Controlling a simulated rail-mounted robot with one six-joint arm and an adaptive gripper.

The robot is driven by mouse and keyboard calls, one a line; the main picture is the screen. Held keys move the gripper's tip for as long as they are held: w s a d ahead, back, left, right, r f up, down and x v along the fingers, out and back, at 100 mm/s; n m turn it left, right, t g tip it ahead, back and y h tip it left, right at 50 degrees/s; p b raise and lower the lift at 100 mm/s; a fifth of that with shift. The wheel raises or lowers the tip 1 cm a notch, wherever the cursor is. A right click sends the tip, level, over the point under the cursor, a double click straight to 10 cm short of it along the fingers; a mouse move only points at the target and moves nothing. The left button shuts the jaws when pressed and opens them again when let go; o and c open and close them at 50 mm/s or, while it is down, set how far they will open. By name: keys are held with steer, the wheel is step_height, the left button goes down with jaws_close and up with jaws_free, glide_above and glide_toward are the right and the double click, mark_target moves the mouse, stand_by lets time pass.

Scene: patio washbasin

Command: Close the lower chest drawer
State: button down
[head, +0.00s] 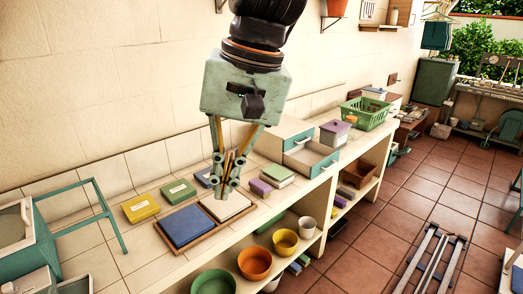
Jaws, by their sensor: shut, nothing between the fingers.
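The small chest (284,130), cream with teal-edged drawer fronts, stands on the tiled counter right of my gripper. Its lower drawer (324,164) is pulled out toward the counter's front edge, and its hollow inside shows. The upper drawer (301,139) looks closed. My gripper (228,189) points down, shut and empty, to the left of the chest and apart from the drawer in the picture. Its fingers overlap the view of a tray with a white block.
A wooden tray (185,252) with blue and white blocks lies left of the chest. Yellow and green boxes (179,191) sit behind it. Purple and green boxes (278,175) lie close beside the drawer. Bowls fill the shelf below.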

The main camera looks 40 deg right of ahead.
steer(key=w+d+f+m+t+y+b, duration=0.1)
steer(key=w+d+f+m+y, duration=0.35)
steer(key=w+d, duration=0.65)
steer(key=w+d+f+m+t+y+b, duration=0.1)
steer(key=w+d+f+m, duration=0.5)
steer(key=w+d, duration=0.5)
steer(key=w+d+f+m+t, duration=0.1)
steer(key=w+d+f+m, duration=0.1)
steer(key=d, duration=0.3)
steer(key=w+d+f+m+t, duration=0.1)
steer(key=w+d+m+t, duration=0.15)
steer(key=d, duration=0.35)
steer(key=s+d+f+m+t+h+b, duration=0.1)
steer(key=d+f+m+t, duration=0.3)
steer(key=d, duration=0.8)
steer(key=s+d+f+m+b, duration=0.1)
steer(key=d+f+m, duration=0.2)
steer(key=d+f, duration=0.65)
steer(key=s+d+f+m+t+h, duration=0.1)
steer(key=s+d+f+m, duration=0.1)
steer(key=d, duration=0.6)
steer(key=s+d+f+m+t+h, duration=0.1)
steer(key=s+d+f, duration=0.3)
steer(key=d, duration=0.4)
steer(key=s+d+f+m+t+h, duration=0.2)
steer(key=s+d, duration=0.3)
steer(key=d, duration=0.3)
steer(key=shift+s+d+f+m+h, duration=0.2)
steer(key=shift+s+f+m+h, duration=0.15)
steer(key=shift+f+m, duration=0.3)
